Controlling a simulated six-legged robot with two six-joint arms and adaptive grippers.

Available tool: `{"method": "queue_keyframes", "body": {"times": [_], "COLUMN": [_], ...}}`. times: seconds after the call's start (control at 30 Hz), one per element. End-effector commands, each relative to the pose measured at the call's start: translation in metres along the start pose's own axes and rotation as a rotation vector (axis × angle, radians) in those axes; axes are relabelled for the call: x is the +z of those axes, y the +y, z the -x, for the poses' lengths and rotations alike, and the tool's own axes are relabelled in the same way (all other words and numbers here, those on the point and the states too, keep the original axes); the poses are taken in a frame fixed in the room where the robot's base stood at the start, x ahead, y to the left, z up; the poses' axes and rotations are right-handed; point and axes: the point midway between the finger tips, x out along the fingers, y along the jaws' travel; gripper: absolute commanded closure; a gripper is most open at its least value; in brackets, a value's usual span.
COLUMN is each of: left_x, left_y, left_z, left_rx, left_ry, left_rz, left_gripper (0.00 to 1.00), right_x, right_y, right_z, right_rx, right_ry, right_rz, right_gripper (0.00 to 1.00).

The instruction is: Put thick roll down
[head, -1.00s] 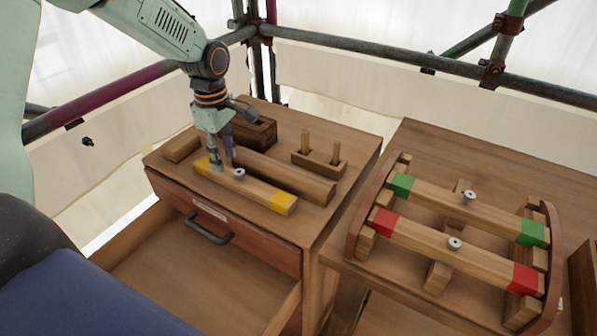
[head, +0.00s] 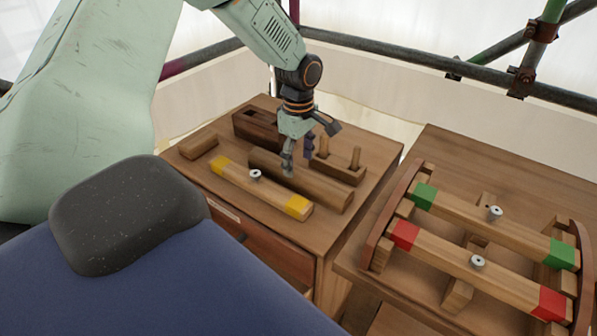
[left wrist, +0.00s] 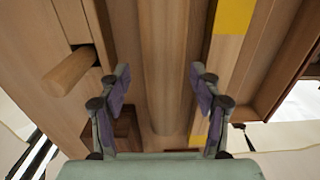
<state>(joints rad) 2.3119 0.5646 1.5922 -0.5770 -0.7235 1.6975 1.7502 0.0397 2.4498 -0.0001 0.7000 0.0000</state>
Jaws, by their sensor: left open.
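The thick roll (head: 325,190), a plain brown wooden cylinder, lies on the cabinet top (head: 370,150), behind the yellow-ended bar (head: 275,192). My left gripper (head: 298,160) is open over the roll's middle, fingers pointing down. In the left wrist view the roll (left wrist: 166,75) runs between the two spread fingers (left wrist: 160,82), with a visible gap on each side. The yellow-ended bar (left wrist: 229,48) lies to its right there. I cannot tell how far the fingertips are above the cabinet top. My right gripper is not in view.
A two-peg block (head: 338,172) stands close behind the roll. A dark open box (head: 257,128) and a small block (head: 198,146) sit at the back left. On the right table, a curved-ended rack holds a green-ended bar (head: 485,215) and a red-ended bar (head: 465,262).

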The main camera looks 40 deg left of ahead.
Motion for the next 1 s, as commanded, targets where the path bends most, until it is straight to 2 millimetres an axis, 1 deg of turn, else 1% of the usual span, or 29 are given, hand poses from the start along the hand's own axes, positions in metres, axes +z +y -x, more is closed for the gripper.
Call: {"method": "queue_keyframes", "body": {"times": [0.2, 0.3, 0.53, 0.57, 1.0], "left_x": [0.003, 0.002, 0.003, 0.003, 0.004], "left_y": [-0.004, -0.004, -0.003, -0.003, -0.002], "left_z": [-0.033, -0.044, -0.045, -0.045, -0.045], "left_rx": [-0.002, -0.001, 0.002, 0.001, 0.001], "left_ry": [0.001, 0.001, 0.001, 0.001, 0.001], "left_rz": [0.005, 0.006, 0.004, 0.003, 0.001], "left_gripper": [0.36, 0.36, 0.36, 0.38, 0.75], "right_x": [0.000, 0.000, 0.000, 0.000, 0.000], "right_y": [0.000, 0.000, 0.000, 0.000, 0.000], "right_z": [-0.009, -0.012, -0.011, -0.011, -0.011], "right_rx": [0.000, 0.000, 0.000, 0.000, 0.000], "right_ry": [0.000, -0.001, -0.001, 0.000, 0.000], "right_rz": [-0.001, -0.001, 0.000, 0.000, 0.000], "right_gripper": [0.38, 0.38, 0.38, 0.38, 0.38]}}
